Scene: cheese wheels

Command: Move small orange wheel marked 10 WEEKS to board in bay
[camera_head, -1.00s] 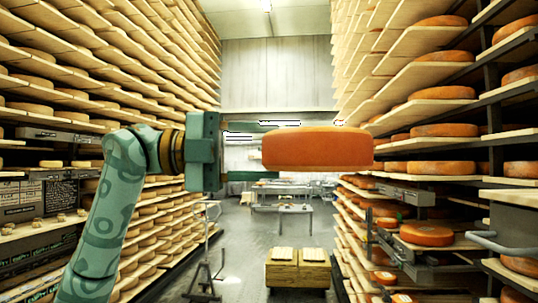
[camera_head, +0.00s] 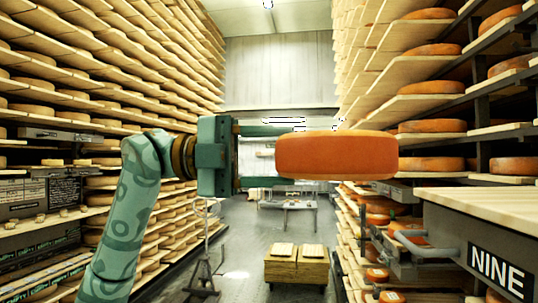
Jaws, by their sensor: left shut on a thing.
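An orange cheese wheel (camera_head: 345,156) is held edge-on in mid-air in front of the aisle. No marking can be read on its visible side. My left gripper (camera_head: 288,156) is shut on the left end of the wheel, one finger above and one below. The wheel hangs level, apart from the shelves. A bare wooden board (camera_head: 490,204) lies at the right front, on a grey unit with a plate (camera_head: 501,274) reading NINE. I cannot tell whether this is the bay's board. My right gripper is not in view.
Racks of wheels line the left (camera_head: 95,75) and right (camera_head: 428,87) sides. A grey handle (camera_head: 411,243) sticks out of the right unit. A wooden crate (camera_head: 296,265) stands on the aisle floor, and a table (camera_head: 290,204) farther back.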

